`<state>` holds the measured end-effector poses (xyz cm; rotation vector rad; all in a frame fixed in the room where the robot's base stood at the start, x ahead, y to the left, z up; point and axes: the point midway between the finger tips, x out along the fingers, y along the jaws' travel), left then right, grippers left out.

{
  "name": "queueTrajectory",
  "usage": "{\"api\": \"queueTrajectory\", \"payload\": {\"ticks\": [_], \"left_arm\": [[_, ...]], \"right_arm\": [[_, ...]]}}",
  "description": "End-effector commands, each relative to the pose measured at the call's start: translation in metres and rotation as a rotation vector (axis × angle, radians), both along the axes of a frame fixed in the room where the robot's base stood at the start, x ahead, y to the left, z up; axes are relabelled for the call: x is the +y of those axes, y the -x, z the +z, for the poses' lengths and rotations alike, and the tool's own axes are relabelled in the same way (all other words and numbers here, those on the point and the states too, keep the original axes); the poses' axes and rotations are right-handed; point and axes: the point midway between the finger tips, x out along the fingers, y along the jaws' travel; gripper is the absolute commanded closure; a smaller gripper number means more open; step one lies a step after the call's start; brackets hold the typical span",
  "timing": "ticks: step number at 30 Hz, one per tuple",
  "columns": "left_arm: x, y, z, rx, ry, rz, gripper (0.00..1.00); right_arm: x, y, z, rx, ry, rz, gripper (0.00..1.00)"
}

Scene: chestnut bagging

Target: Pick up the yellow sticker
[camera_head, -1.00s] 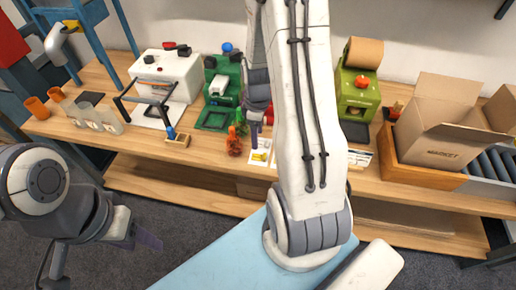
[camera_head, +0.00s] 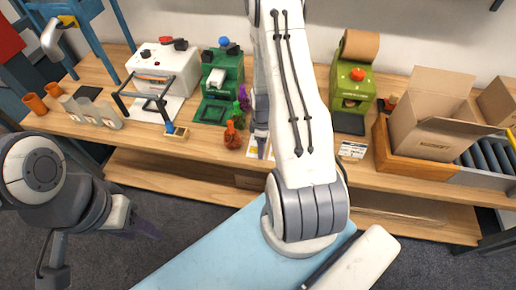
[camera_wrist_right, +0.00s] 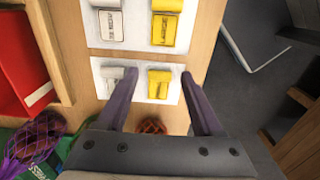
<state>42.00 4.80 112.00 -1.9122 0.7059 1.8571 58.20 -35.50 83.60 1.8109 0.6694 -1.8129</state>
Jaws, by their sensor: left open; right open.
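In the right wrist view, a yellow sticker (camera_wrist_right: 158,84) lies on a white sheet (camera_wrist_right: 135,68) between the tips of my right gripper (camera_wrist_right: 160,82). A second yellow sticker (camera_wrist_right: 166,27) is on another white sheet farther up. White stickers (camera_wrist_right: 118,80) sit to the left of the yellow ones. My right gripper is open, with its purple fingers on either side of the nearer yellow sticker and nothing held. In the head view it points down at the sheets, mostly hidden by my arm. My left gripper (camera_head: 140,229) is open and empty, in front of the table at left.
An orange netted bag (camera_head: 232,135) stands beside the sheets; a purple netted bag (camera_head: 243,98) is behind it. A green machine (camera_head: 222,80), white machine (camera_head: 165,72) and lime-green machine (camera_head: 354,82) line the table (camera_head: 205,145). A cardboard box (camera_head: 432,120) stands right. A red bin (camera_wrist_right: 18,65) is left in the wrist view.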

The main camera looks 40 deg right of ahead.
Motion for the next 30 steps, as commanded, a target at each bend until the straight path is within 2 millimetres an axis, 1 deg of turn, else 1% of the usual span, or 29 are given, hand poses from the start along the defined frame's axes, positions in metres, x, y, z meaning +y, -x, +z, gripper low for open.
{"api": "queueTrajectory", "payload": {"ticks": [7,8,9,11,12,13,26,30], "left_arm": [[0.0,0.0,0.0002,0.0,0.0,0.0,0.5],[0.0,0.0,0.0002,0.0,0.0,0.0,0.5],[0.0,0.0,0.0002,0.0,0.0,0.0,0.5],[0.0,0.0,0.0002,0.0,0.0,0.0,0.5],[0.0,0.0,0.0002,0.0,0.0,0.0,0.5],[0.0,0.0,0.0002,0.0,0.0,0.0,0.5],[0.0,0.0,0.0001,0.0,0.0,0.0,0.5],[0.0,0.0,-0.0011,0.0,0.0,0.0,0.5]], "right_arm": [[-0.0002,-0.0007,-0.0023,-0.002,0.001,0.0,0.32],[-0.0002,-0.0007,-0.0023,-0.002,0.001,0.0,0.36],[-0.0002,-0.0007,-0.0023,-0.002,0.001,0.0,0.52],[-0.0001,-0.0006,-0.0022,-0.002,0.001,0.0,0.75],[-0.0001,-0.0006,-0.0022,-0.002,0.001,0.0,0.9],[-0.0001,-0.0006,-0.0021,-0.002,0.001,0.0,1.0],[0.0,-0.0004,-0.0021,-0.001,0.001,0.0,1.0],[0.0,-0.0006,0.0009,-0.001,0.0,0.0,1.0]]}}
